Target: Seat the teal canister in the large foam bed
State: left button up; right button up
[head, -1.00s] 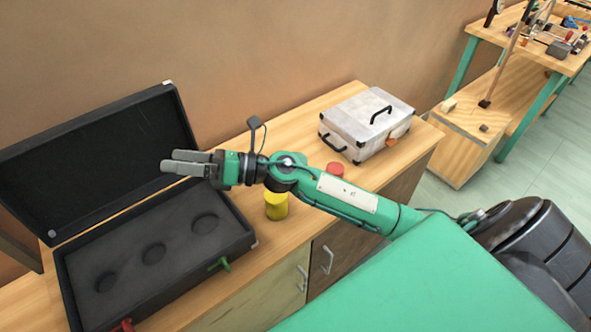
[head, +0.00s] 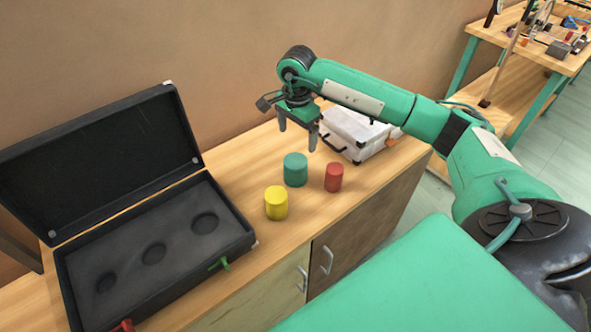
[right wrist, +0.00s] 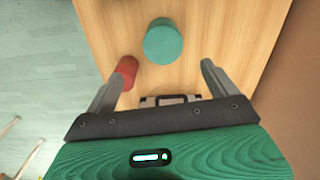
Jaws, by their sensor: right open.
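The teal canister (head: 295,170) stands upright on the wooden counter, behind the yellow canister and left of the red one. It also shows in the right wrist view (right wrist: 166,42), beyond the fingertips. My right gripper (head: 298,140) is open and empty, pointing down above and slightly behind the teal canister, apart from it. The foam bed (head: 130,262) lies in the open black case at the left, with three empty round recesses of different sizes. The largest recess (head: 205,222) is at the right end. My left gripper is not in view.
A yellow canister (head: 276,203) and a red canister (head: 333,177) stand close to the teal one. A silver case (head: 352,132) stands behind them at the right. The black case's raised lid (head: 100,165) leans toward the wall. Counter between case and canisters is clear.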

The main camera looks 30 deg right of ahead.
aim_at(295, 160)
notch_tip(295, 160, down, 8)
jog(key=shift+r+p, duration=0.15)
jog(key=shift+p, duration=0.25)
jog(key=shift+a+f, duration=0.1)
jog(key=shift+f, duration=0.2)
jog(key=f, duration=0.1)
jog(key=f+p, duration=0.1)
jog(key=f, duration=0.1)
jog(key=shift+w+f, duration=0.25)
jog(key=shift+f, duration=0.45)
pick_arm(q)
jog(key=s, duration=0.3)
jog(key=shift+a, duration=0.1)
pick_arm(e)
jog(key=shift+f, duration=0.1)
jog(key=c, duration=1)
jog(key=shift+c, duration=0.7)
